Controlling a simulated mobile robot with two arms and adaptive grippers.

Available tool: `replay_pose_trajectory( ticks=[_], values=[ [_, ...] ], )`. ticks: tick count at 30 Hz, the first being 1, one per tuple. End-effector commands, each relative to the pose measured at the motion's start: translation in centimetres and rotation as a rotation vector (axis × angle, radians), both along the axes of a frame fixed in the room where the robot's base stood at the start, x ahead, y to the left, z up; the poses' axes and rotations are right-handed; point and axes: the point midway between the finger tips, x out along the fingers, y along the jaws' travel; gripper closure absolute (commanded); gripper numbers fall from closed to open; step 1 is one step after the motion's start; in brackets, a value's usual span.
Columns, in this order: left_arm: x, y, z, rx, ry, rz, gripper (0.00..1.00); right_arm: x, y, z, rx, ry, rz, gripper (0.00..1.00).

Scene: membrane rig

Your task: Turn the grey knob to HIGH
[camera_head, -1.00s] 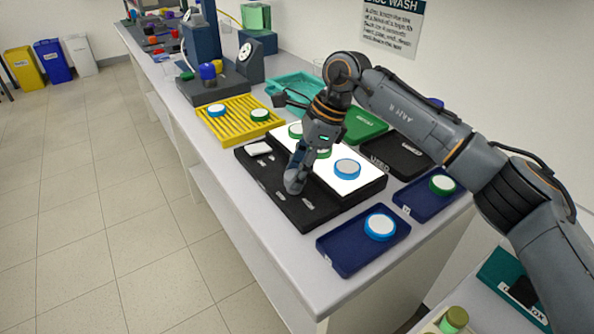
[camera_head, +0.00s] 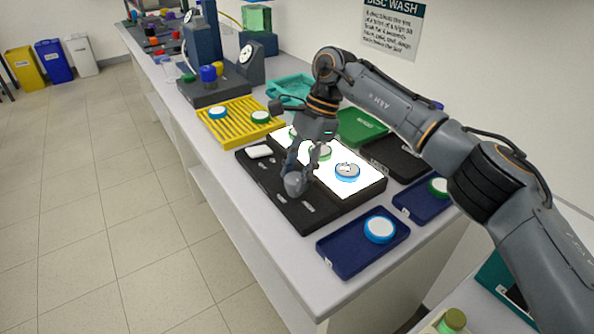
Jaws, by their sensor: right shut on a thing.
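The grey knob (camera_head: 295,184) stands on the black front panel of the light box (camera_head: 262,180). My right gripper (camera_head: 298,172) reaches down from above with its fingers around the knob, shut on it. The fingers hide part of the knob, and the panel's small labels are too small to read, so I cannot tell which setting it points to. My left gripper is not in view.
The lit white plate (camera_head: 365,187) behind the panel carries several discs. A blue tray (camera_head: 345,262) with a disc lies at the front right.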

Motion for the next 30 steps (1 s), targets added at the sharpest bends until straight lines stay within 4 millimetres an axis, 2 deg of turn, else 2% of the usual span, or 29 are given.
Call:
replay_pose_trajectory(
  ticks=[9, 10, 13, 23, 26, 30],
  values=[
    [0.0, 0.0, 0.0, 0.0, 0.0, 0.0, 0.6, 0.1, 0.0, 0.1, 0.001, -0.004, 0.002, 0.91],
    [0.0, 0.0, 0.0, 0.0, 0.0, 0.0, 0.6, 0.1, 0.0, 0.1, 0.001, -0.004, 0.002, 0.56],
    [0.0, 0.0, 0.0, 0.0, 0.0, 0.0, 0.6, 0.1, 0.0, 0.1, 0.001, -0.003, 0.001, 0.37],
    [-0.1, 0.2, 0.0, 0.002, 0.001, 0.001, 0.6, 0.0, 0.0, 0.2, 0.0, -0.002, 0.001, 0.37],
    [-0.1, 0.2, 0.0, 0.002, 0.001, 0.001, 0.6, 0.2, -0.3, 0.9, 0.0, -0.003, 0.0, 0.37],
    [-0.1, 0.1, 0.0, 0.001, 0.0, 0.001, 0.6, 0.8, -1.0, 3.2, 0.0, -0.004, -0.002, 0.37]
  ],
)
